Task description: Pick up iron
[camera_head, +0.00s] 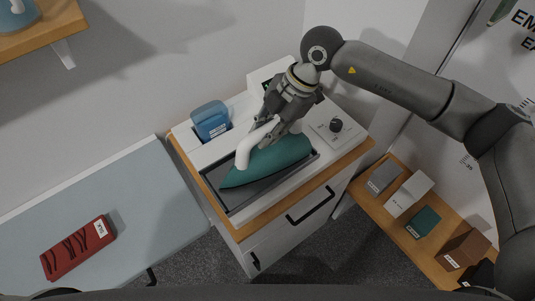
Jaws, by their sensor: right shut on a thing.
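The iron has a teal body (270,163) and a white handle. It sits over a dark tray (240,197) on top of a white cabinet with a wooden edge. Its pointed end faces lower left. My right gripper (268,132) comes down from above and is shut on the iron's handle. The fingers partly hide the rear of the handle. I cannot tell whether the iron touches the tray. My left gripper is not in view.
A blue container (211,120) stands behind the tray, and a panel with a black knob (336,125) is to its right. An ironing board (110,210) with a folded red cloth (77,248) is at left. A low wooden shelf (395,208) with several boxes is at right.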

